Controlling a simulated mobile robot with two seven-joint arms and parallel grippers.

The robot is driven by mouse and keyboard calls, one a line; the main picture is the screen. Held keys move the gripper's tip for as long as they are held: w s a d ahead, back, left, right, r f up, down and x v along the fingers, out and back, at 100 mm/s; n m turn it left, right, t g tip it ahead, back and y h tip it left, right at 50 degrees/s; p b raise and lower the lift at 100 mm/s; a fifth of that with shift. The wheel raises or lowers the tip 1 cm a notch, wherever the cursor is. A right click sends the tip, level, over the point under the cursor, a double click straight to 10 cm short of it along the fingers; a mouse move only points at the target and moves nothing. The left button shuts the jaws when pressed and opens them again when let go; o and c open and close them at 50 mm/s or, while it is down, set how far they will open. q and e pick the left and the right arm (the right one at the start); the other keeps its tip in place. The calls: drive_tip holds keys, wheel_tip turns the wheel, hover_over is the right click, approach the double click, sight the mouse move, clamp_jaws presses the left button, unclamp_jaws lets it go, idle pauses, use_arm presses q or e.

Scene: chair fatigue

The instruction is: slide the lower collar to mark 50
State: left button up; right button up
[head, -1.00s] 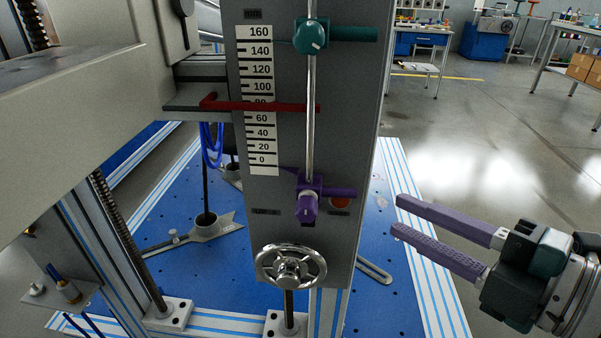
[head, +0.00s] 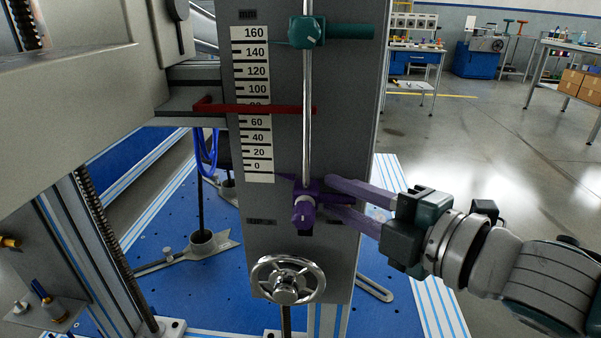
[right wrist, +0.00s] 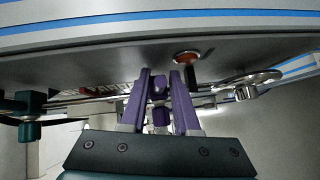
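The purple lower collar (head: 303,208) sits low on the vertical steel rod (head: 307,120). Its thin purple pointer reaches left to the bottom of the white scale (head: 251,105), near the 0 mark. My right gripper (head: 323,196) comes in from the right, with one purple finger above and one below the collar's purple side handle. In the right wrist view, purple collar parts (right wrist: 159,88) show between the two fingers (right wrist: 161,100), with narrow gaps beside them. The fingers look open around the handle; contact is not clear. My left gripper is not in view.
A teal upper collar (head: 306,32) with a side handle sits high on the rod. A red bar (head: 255,108) crosses the scale near mark 80. A handwheel (head: 288,280) is below the collar. Free floor lies to the right of the panel (head: 345,90).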

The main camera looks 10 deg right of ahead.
clamp_jaws()
idle(1.4)
